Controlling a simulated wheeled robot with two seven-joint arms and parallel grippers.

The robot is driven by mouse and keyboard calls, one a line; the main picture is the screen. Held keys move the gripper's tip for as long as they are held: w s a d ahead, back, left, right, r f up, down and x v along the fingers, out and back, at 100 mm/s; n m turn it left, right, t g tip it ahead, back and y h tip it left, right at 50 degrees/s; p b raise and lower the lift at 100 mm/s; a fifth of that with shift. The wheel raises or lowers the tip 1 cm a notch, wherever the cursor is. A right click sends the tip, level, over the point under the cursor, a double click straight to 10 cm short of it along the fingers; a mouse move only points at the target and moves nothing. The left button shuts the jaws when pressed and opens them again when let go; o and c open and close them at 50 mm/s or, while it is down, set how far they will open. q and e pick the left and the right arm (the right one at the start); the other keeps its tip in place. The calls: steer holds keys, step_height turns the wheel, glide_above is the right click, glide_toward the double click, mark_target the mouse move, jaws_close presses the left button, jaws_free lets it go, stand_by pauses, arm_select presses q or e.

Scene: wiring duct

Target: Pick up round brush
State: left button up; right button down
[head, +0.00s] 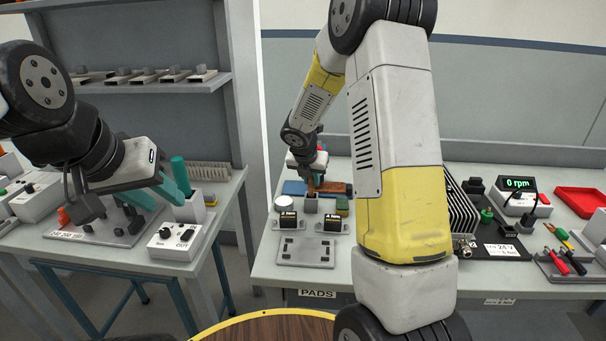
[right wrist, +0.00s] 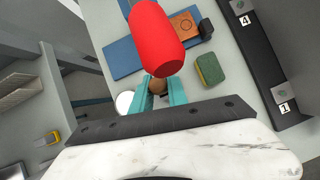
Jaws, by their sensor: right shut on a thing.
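The round brush has a red handle (right wrist: 158,38) that rises toward the camera in the right wrist view. A brown part of it (right wrist: 157,87) shows between the teal fingers. My right gripper (right wrist: 160,100) is shut on the brush. In the head view the right gripper (head: 312,178) is at the far end of the right arm, just above a small grey cup (head: 311,204). A bit of red (head: 322,147) shows above it. Whether the brush's lower end is inside the cup is unclear. My left gripper (head: 168,200) is over the left bench, fingers apart and empty.
A blue mat (right wrist: 122,58), a green-and-yellow sponge (right wrist: 209,69) and a white round item (head: 284,202) lie near the right gripper. A grey plate (head: 306,252) is in front. The rpm display (head: 516,184) and red tray (head: 580,200) stand farther right.

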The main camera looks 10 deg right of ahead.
steer(key=shift+r, duration=0.35)
steer(key=shift+r, duration=0.25)
steer(key=shift+d, duration=0.1)
stand_by(0.5)
